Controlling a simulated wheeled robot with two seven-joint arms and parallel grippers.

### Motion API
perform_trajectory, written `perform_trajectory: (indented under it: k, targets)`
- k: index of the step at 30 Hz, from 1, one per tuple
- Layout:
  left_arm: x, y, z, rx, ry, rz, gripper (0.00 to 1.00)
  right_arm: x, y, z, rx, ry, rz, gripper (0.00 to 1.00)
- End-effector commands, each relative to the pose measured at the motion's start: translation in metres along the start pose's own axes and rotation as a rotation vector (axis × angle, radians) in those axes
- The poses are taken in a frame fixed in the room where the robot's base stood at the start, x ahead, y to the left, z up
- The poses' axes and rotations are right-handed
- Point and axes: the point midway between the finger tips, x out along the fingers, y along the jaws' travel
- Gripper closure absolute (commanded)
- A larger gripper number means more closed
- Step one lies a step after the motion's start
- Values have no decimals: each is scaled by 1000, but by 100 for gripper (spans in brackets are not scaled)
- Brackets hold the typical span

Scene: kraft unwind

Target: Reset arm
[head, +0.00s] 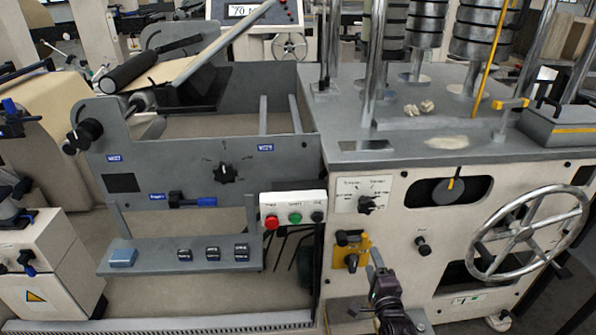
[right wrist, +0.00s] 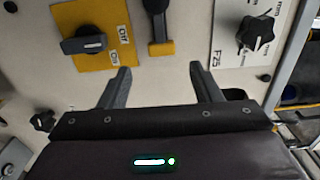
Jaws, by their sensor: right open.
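My right gripper (head: 376,262) is low in front of the cream machine panel in the head view, just right of a yellow switch plate (head: 340,262) with a dark knob. In the right wrist view my right gripper (right wrist: 160,82) has its two dark fingers spread, with nothing between them. Ahead of the fingers is a dark handle with a yellow end (right wrist: 162,47). The yellow On/Off plate (right wrist: 118,50) with its grey knob (right wrist: 84,41) lies to the left in that view. My left gripper is not in view.
A selector knob (head: 367,205) sits on a white plate above the gripper. A button box (head: 293,204) with red, green and black buttons is to its left. A large handwheel (head: 488,265) stands out at the right. A grey shelf (head: 190,267) juts out at the left.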

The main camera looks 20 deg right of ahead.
Motion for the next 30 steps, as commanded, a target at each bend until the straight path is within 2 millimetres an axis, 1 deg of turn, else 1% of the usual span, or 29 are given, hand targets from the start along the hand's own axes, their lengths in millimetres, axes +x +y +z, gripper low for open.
perform_trajectory:
  k: [2,5,8,9,11,12,14,15,17,18,20,21,23,24,26,27,30]
  targets:
    - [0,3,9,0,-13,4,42,0,1,1,-4,-2,4,42]
    - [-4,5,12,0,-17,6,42,-3,16,11,-47,-23,50,42]
    - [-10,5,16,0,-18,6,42,-14,53,35,-164,-84,158,42]
    - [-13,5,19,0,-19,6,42,-24,75,47,-232,-121,216,42]
    - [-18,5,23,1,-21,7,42,-43,110,66,-349,-193,309,42]
    - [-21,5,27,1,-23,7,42,-60,134,78,-431,-248,371,42]
    - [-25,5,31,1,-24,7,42,-89,168,91,-557,-337,457,42]
    - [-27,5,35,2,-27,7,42,-110,189,99,-639,-400,510,42]
    - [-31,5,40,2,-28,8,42,-145,220,106,-762,-501,583,42]
    - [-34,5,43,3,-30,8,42,-170,238,109,-842,-572,629,42]
    - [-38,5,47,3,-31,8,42,-209,263,109,-962,-682,690,42]
    - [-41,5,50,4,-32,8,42,-237,277,108,-1038,-760,726,42]
    - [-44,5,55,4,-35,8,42,-278,296,101,-1151,-879,776,42]
    - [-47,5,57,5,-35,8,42,-305,306,96,-1221,-959,803,42]
    - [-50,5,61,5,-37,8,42,-344,318,84,-1316,-1076,839,42]
    - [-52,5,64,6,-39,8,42,-367,324,76,-1372,-1146,856,42]
    - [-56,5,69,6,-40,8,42,-413,333,57,-1482,-1298,885,42]
